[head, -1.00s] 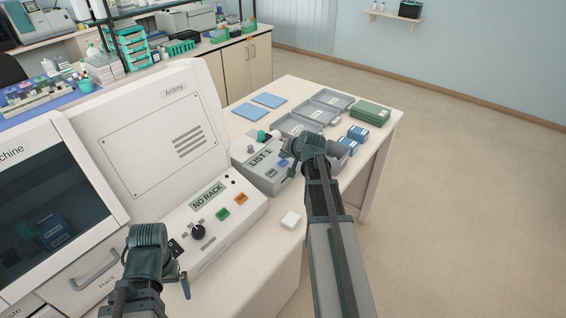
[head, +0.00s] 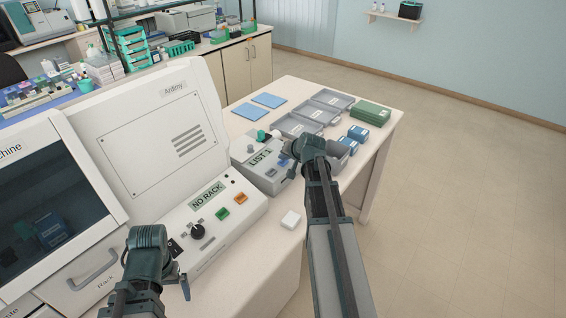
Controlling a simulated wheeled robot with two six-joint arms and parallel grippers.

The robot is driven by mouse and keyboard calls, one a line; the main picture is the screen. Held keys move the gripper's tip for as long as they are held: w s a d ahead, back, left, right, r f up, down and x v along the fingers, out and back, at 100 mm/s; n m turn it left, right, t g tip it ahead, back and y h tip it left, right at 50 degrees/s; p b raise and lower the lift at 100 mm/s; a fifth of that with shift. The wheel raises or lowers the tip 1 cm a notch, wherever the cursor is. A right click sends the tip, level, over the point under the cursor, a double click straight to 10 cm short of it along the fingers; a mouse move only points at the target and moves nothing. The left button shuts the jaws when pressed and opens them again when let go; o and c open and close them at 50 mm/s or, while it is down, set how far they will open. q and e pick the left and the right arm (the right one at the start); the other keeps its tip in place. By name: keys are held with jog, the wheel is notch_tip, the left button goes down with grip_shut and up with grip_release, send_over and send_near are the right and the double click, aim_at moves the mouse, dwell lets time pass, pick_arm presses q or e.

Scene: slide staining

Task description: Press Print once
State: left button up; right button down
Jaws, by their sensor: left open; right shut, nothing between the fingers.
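A grey device with a "LIST 1" display (head: 261,158) stands on the table, with a green knob and a white knob at its back left. A small blue-grey button (head: 271,172) shows on its front face; no Print lettering is legible. My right gripper (head: 286,156) is shut and empty, over the right part of this device. It hides part of the device's top, and I cannot tell whether it touches anything. My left gripper (head: 184,284) is open, low in front of the white machine's panel, its fingers mostly hidden by its own wrist.
The white staining machine (head: 150,140) with a "NO RACK" display (head: 207,195) fills the left. Grey trays (head: 330,99), blue boxes (head: 357,134), a green box (head: 371,114) and blue mats (head: 268,100) lie behind.

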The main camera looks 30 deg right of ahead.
aim_at(284, 164)
pick_arm(q)
jog(key=shift+f+b, duration=0.35)
jog(key=shift+f, duration=0.05)
pick_arm(e)
jog(key=shift+f, duration=0.35)
pick_arm(q)
jog(key=shift+r, duration=0.15)
pick_arm(e)
jog(key=shift+r, duration=0.1)
pick_arm(q)
jog(key=shift+r+p, duration=0.7)
jog(key=shift+p, duration=0.15)
pick_arm(e)
jog(key=shift+r, duration=0.7)
notch_tip(284, 164, up, 5)
jog(key=p, duration=0.5)
pick_arm(q)
notch_tip(284, 164, up, 5)
